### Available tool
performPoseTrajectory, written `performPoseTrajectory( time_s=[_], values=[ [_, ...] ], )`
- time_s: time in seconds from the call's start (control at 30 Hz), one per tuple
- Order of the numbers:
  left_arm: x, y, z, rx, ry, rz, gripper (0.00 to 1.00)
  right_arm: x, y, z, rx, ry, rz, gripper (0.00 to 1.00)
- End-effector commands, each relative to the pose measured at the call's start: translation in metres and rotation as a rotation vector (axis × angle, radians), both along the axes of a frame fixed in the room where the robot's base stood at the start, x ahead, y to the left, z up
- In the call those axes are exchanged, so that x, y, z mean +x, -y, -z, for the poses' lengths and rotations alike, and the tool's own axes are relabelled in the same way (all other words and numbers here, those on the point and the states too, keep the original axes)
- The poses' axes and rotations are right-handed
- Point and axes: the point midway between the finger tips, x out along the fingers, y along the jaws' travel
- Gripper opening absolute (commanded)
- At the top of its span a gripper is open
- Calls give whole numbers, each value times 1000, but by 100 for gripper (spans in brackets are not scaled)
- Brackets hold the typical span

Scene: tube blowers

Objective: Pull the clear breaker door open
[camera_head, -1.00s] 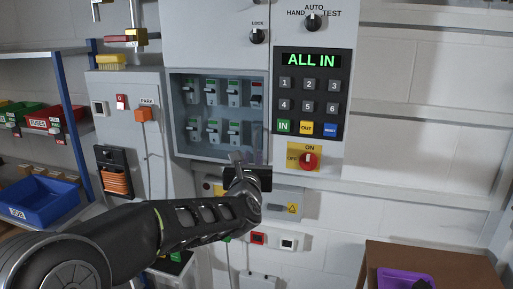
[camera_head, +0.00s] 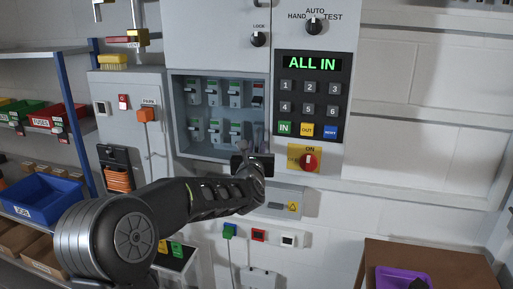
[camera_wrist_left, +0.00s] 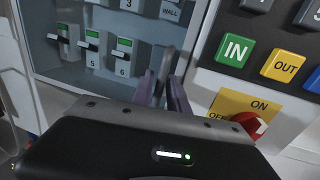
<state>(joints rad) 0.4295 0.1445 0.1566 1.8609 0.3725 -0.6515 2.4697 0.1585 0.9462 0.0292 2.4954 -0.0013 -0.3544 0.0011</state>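The breaker compartment (camera_head: 222,152) is a recess in the grey cabinet, with two rows of breakers (camera_head: 213,93) inside. The clear door's pane is hard to make out, so I cannot tell whether it stands ajar. My left gripper (camera_head: 256,150) is at the compartment's lower right corner. In the left wrist view its two purplish fingers (camera_wrist_left: 166,88) are close together, with a narrow grey upright piece at their tips. That piece may be the door's handle; I cannot tell whether the fingers grip it. My right gripper is out of view.
The keypad panel (camera_head: 311,95) reads ALL IN. A red rotary switch (camera_head: 309,160) on a yellow plate sits close right of my left gripper. A grey box with an orange PARK plug (camera_head: 148,114) is at left. A brown table (camera_head: 430,258) stands lower right.

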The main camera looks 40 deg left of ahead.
Motion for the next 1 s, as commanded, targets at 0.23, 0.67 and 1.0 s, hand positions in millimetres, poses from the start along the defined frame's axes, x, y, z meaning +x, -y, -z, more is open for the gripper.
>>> performPoseTrajectory(
  time_s=[0.23, 0.67, 1.0],
  values=[
    [0, 0, 0, 0, 0, 0, 0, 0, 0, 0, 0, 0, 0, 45],
    [0, 0, 0, 0, 0, 0, 0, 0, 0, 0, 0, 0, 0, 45],
    [0, 0, 0, 0, 0, 0, 0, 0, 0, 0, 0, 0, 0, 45]
  ],
)
